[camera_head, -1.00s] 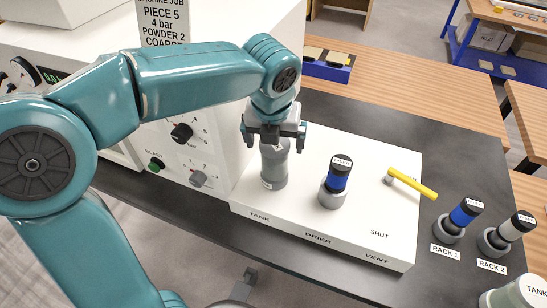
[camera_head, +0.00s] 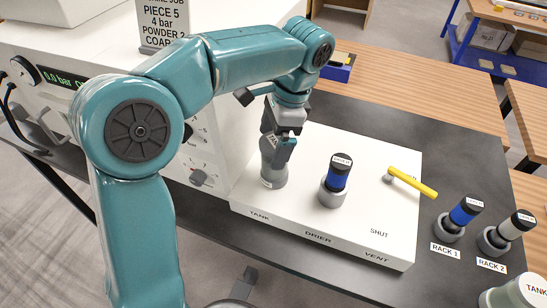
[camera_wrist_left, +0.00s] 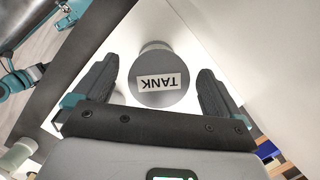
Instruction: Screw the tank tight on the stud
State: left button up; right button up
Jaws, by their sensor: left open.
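The grey tank (camera_head: 273,172) stands upright at the end of the white block marked TANK. Its round top, labelled TANK, shows in the left wrist view (camera_wrist_left: 160,95). The stud is hidden under the tank, so I cannot tell how tightly it sits. My left gripper (camera_head: 278,145) points down over the tank's top, turned at an angle. In the left wrist view its two dark fingers are open, one on each side of the tank top, with gaps visible. My right gripper is not in view.
The white block (camera_head: 335,235) also carries a blue-banded dryer (camera_head: 337,178) and a yellow-handled valve (camera_head: 412,183) by the word SHUT. Two more cartridges (camera_head: 460,215) (camera_head: 510,230) stand at RACK 1 and RACK 2. Another container marked TANK (camera_head: 518,292) is at bottom right. The white machine stands close at left.

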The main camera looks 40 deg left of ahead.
pick_arm(q)
jog(key=n+h, duration=0.1)
jog(key=n, duration=0.4)
jog(key=shift+n+g, duration=0.3)
jog(key=shift+n+h, duration=0.4)
jog(key=shift+n, duration=0.8)
jog(key=shift+d+f, duration=0.1)
jog(key=shift+w+b+x, duration=0.2)
jog(key=shift+b+x, duration=0.35)
jog(key=shift+x, duration=0.25)
jog(key=shift+w+b+x, duration=0.2)
jog(key=shift+b+x, duration=0.3)
jog(key=shift+x, duration=0.35)
